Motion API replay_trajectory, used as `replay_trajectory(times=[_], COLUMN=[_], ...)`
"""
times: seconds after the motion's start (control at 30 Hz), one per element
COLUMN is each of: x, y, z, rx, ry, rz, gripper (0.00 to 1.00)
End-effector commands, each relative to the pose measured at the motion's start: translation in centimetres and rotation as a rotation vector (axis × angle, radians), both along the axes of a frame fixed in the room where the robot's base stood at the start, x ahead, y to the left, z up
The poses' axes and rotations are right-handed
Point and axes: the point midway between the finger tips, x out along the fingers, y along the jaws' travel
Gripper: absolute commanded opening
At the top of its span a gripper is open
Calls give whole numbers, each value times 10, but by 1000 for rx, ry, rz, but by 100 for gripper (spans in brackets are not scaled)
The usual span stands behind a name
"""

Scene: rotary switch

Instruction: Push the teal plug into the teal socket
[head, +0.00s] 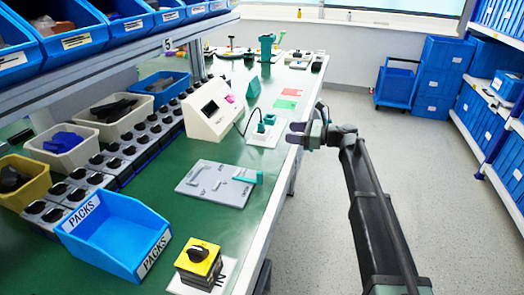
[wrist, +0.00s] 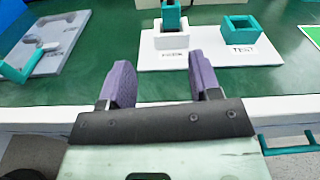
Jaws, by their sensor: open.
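The teal plug (wrist: 171,14) stands upright in a white holder block (wrist: 171,37) on a white board in the wrist view. In the head view the plug (head: 261,127) is small, at the near part of the board. The teal socket (wrist: 240,28) is a square open-topped block to its right, behind a label reading TEST. It also shows in the head view (head: 269,118). My gripper (wrist: 160,75) is open and empty, its purple fingers pointing toward the board.
A grey panel (head: 217,184) with a teal handle lies nearer on the green bench. A yellow switch box (head: 199,259) and blue PACKS bin (head: 115,235) are nearer. The aisle is clear.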

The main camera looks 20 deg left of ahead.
Motion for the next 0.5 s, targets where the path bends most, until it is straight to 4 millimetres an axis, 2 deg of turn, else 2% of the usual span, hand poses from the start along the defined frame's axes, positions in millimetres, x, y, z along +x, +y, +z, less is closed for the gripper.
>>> replay_trajectory(times=[0.03, 0.07, 0.27, 0.5], x=[13, 15, 14, 12], y=[10, 13, 20, 63], z=[-9, -6, 4, 4], rx=[42, 62, 83, 82], ry=[56, 83, 114, 111], rz=[0, 0, 0, 0], gripper=[57, 57, 57, 57])
